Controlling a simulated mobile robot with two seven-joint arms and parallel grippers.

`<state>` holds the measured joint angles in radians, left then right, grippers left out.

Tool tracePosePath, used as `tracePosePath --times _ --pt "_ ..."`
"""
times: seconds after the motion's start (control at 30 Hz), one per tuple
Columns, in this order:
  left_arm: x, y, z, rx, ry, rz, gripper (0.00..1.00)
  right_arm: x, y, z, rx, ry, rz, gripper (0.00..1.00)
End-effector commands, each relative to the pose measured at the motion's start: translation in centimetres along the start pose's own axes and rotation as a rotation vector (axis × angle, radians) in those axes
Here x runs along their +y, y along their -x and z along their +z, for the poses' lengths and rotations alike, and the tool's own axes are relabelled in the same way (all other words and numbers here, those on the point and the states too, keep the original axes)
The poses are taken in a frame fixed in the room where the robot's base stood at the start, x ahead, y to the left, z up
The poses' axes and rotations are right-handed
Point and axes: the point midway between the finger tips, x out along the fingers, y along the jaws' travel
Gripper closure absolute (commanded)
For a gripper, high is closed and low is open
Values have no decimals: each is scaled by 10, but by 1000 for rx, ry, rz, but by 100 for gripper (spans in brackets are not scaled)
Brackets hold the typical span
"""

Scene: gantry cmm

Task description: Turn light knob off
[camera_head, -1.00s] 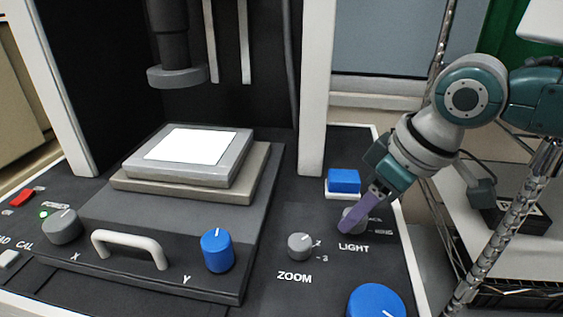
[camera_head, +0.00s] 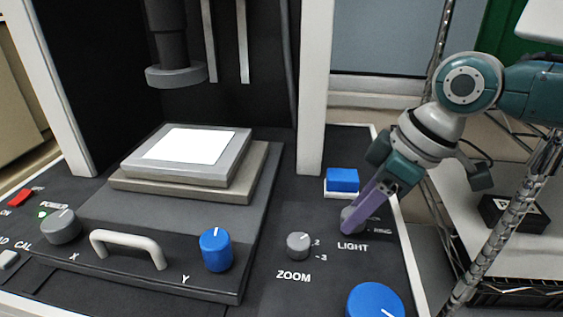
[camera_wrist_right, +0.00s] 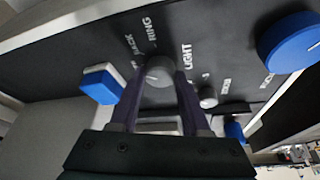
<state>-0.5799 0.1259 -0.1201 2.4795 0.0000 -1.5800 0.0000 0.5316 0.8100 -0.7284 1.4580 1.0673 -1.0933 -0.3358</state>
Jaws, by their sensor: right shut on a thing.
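The light knob (camera_head: 349,217) is a small grey knob above the LIGHT label on the dark panel, right of the zoom knob. My right gripper (camera_head: 352,223) reaches down to it from the upper right and is shut on it, with a purple finger covering much of the knob in the head view. In the right wrist view the light knob (camera_wrist_right: 159,70) sits between the tips of the two purple fingers (camera_wrist_right: 158,78), near the RING and BACK labels. The knob's pointer is hard to read. My left gripper is not in view.
The grey zoom knob (camera_head: 299,246) is left of the light knob. A blue button (camera_head: 342,180) stands just behind it, and a large blue knob (camera_head: 375,301) is in front. A blue Y knob (camera_head: 216,250) and the stage (camera_head: 190,165) are further left. A metal rack post (camera_head: 503,225) is at right.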

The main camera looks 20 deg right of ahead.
Motion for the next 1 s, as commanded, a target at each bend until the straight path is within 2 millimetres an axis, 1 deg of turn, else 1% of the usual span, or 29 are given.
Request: tracePosePath --times 0.2,0.5,0.7,1.0 --pt "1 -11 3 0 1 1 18 1 -2 0 3 170 -71 100" --pt "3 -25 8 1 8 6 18 2 -2 -1 3 372 -155 100" --pt "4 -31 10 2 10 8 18 2 -2 -1 3 458 -191 100" --pt "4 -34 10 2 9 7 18 2 0 -1 1 507 -210 100"
